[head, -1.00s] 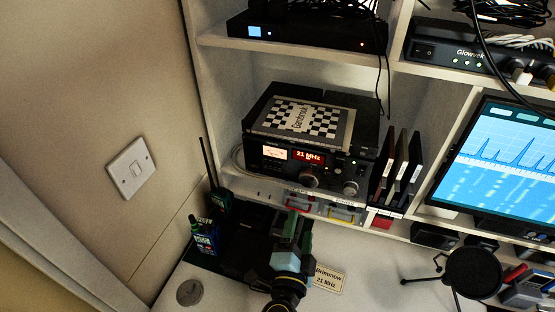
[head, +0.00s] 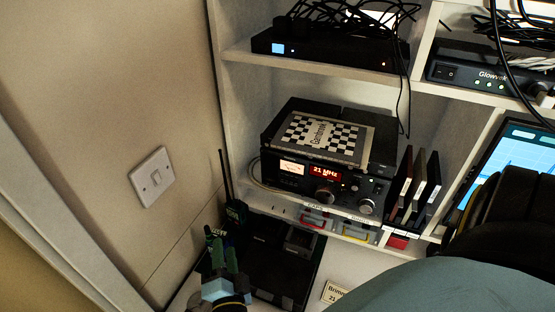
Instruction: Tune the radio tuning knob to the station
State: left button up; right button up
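The black radio (head: 286,186) sits on a cubby shelf with a checkered "Gamtronik" box (head: 318,138) on top. Its lit red display (head: 325,174) reads 21 MHz. The round tuning knob (head: 325,197) is below the display, and another knob (head: 366,206) is to its right. A station card (head: 335,292) lies on the desk, partly cut off, with "21" showing. My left gripper is not in view.
A black handheld radio (head: 236,213) with an antenna stands by the wall behind my gripper. A dark flat case (head: 272,258) lies below the shelf. Thin upright cases (head: 416,185) stand right of the radio. My arm covers the lower right, hiding part of the screen (head: 499,160).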

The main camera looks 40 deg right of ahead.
aim_at(324, 193)
jog(key=u, duration=0.15)
jog(key=k, duration=1.05)
jog(key=z, duration=0.7)
jog(key=i, duration=0.95)
